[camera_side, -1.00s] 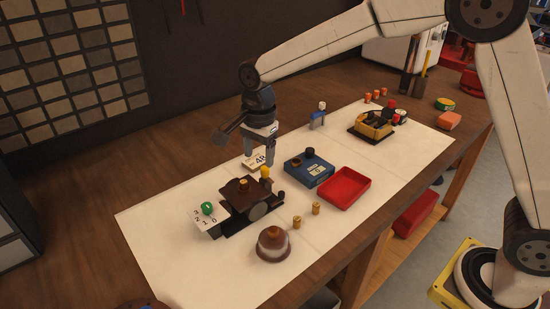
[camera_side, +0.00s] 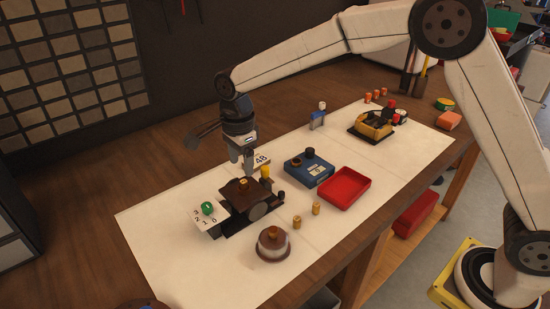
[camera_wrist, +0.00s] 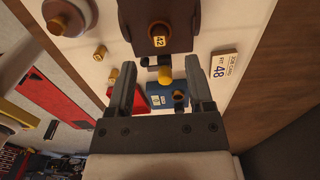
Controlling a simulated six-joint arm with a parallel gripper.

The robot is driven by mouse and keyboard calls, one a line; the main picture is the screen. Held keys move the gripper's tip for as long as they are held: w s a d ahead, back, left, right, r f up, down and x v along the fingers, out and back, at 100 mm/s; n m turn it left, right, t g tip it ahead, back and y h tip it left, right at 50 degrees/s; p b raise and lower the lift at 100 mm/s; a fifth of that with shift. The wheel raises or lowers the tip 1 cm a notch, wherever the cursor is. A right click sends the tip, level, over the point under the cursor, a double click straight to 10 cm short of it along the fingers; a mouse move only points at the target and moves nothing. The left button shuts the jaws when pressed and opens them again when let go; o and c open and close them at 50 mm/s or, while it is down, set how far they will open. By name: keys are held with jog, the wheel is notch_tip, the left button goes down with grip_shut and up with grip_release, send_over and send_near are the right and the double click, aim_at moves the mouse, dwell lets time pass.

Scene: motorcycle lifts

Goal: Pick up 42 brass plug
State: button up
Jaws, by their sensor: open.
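The brass plug marked 42 (camera_wrist: 158,38) stands in the top of a dark brown block. In the side view this plug (camera_side: 243,182) shows small on the same block (camera_side: 262,192). My gripper (camera_side: 246,166) is open and points down just above and behind the plug. In the wrist view the two fingers of my gripper (camera_wrist: 160,64) are apart with nothing held between them. The plug lies beyond the fingertips there, near the middle of the gap. Whether a finger touches the block cannot be told.
A yellow-topped peg (camera_side: 265,171) and a job card marked 48 (camera_side: 261,160) are close to my gripper. A blue box (camera_side: 308,169), a red tray (camera_side: 344,200), two loose plugs (camera_side: 297,222), a round domed part (camera_side: 272,249) and a numbered stand with a green ball (camera_side: 208,208) surround the block.

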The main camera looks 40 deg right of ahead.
aim_at(243, 181)
jog(key=shift+f, duration=0.1)
jog(key=shift+f, duration=2.5)
grip_shut()
